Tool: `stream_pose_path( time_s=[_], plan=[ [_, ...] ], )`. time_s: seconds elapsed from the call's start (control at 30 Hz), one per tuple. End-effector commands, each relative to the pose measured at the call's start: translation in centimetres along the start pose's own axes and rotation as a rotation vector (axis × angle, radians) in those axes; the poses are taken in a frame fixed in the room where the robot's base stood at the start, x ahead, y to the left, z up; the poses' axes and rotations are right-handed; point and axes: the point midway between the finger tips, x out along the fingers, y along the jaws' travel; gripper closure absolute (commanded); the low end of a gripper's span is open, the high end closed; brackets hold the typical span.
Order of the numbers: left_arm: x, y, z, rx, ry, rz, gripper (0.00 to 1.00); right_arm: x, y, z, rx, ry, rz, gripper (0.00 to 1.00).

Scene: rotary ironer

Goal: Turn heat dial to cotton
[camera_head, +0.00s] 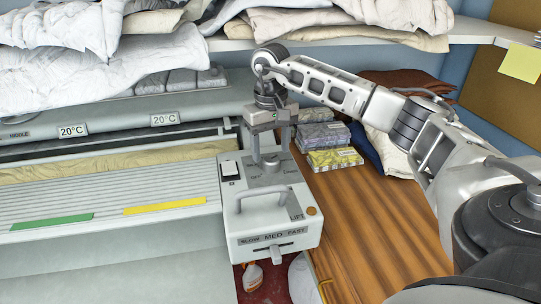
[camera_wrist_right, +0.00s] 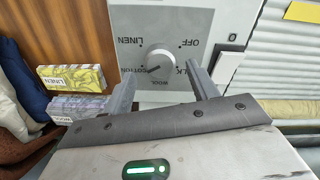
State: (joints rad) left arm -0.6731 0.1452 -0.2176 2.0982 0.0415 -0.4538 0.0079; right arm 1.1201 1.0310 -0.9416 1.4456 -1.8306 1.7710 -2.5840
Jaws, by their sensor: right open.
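The heat dial is a round light-grey knob (camera_wrist_right: 160,60) on the white control box (camera_head: 270,234) of the ironer. In the right wrist view the words OFF, LINEN, COTTON, SILK and WOOL stand around it, upside down. A dark mark on the knob points to the lower left, toward the COTTON word; its exact alignment is hard to tell. My right gripper (camera_head: 270,154) is open above the box, pointing down. In the right wrist view its fingers (camera_wrist_right: 161,74) stand on either side of the dial, apparently not touching it. My left gripper is out of view.
A handle (camera_head: 267,190), a rocker switch (camera_head: 229,169) and a speed slider (camera_head: 275,250) are on the box. Labelled folded cloths (camera_head: 334,158) lie behind it on the wooden table (camera_head: 375,235). A shelf (camera_head: 235,44) with linens hangs above. The table's front is clear.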

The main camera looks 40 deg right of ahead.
Motion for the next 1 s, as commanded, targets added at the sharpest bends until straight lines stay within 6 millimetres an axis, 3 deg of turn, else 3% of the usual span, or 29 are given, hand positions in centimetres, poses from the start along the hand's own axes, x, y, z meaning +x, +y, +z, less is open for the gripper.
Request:
stream_pose_path(
  time_s=[0.2,0.57,0.73,1.0],
  plan=[
    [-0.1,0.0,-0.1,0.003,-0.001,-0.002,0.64,2.5,0.0,0.0,0.0,-0.001,0.0,0.41],
    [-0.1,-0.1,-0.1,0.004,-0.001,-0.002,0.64,3.1,-0.1,0.0,0.0,0.001,-0.001,0.41],
    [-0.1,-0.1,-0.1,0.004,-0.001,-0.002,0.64,3.1,-0.1,0.0,0.0,0.0,-0.001,0.86],
    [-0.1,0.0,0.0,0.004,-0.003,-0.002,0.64,3.0,-0.1,0.0,0.013,0.0,-0.001,0.86]
  ],
)
